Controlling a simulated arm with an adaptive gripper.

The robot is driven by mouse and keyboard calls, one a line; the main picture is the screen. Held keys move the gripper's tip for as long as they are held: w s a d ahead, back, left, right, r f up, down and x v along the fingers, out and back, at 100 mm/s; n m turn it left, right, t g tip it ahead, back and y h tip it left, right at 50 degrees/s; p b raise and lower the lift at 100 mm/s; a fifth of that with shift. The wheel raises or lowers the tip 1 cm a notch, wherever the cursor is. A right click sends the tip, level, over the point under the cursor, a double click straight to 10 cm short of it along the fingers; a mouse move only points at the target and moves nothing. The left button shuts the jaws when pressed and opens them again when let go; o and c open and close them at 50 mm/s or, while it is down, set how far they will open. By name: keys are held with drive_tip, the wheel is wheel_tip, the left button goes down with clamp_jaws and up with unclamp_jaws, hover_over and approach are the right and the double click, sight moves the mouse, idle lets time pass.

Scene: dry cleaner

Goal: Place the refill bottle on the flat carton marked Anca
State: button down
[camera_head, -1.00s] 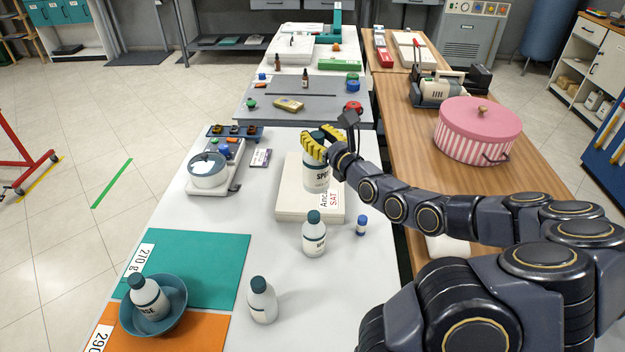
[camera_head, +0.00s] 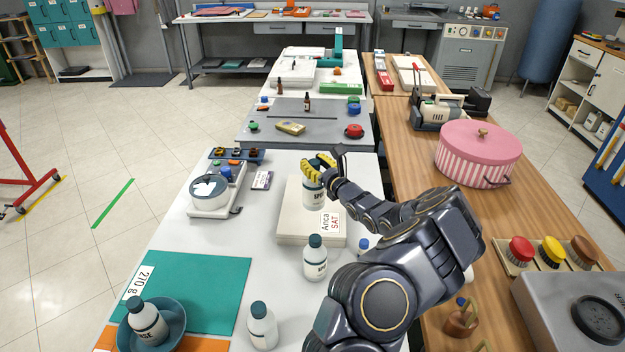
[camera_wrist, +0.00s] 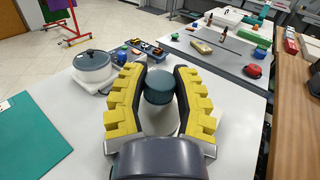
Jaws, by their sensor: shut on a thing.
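The flat carton marked Anca SAT (camera_head: 290,232) lies on the white table, its label at its near right. My gripper (camera_head: 316,170) is shut on a white bottle with a dark teal cap (camera_head: 314,195), its label partly readable. The bottle is upright over the carton; I cannot tell whether its base touches the top. In the wrist view the yellow-padded fingers of my gripper (camera_wrist: 158,95) flank the bottle's cap (camera_wrist: 159,87). Another similar bottle (camera_head: 315,260) stands in front of the carton, and one more (camera_head: 262,326) stands nearer.
A scale with a pan (camera_head: 212,195) stands left of the carton. A small blue-capped bottle (camera_head: 363,244) is partly hidden by my arm.

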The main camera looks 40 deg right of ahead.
drive_tip(key=w+d+f, duration=0.2)
drive_tip(key=w+f, duration=0.1)
drive_tip(key=f, duration=0.4)
drive_tip(key=shift+w+d+f, duration=0.15)
drive_tip(key=shift+d+f, duration=0.05)
drive_tip(key=shift+f, duration=0.3)
drive_tip(key=c, duration=0.8)
unclamp_jaws()
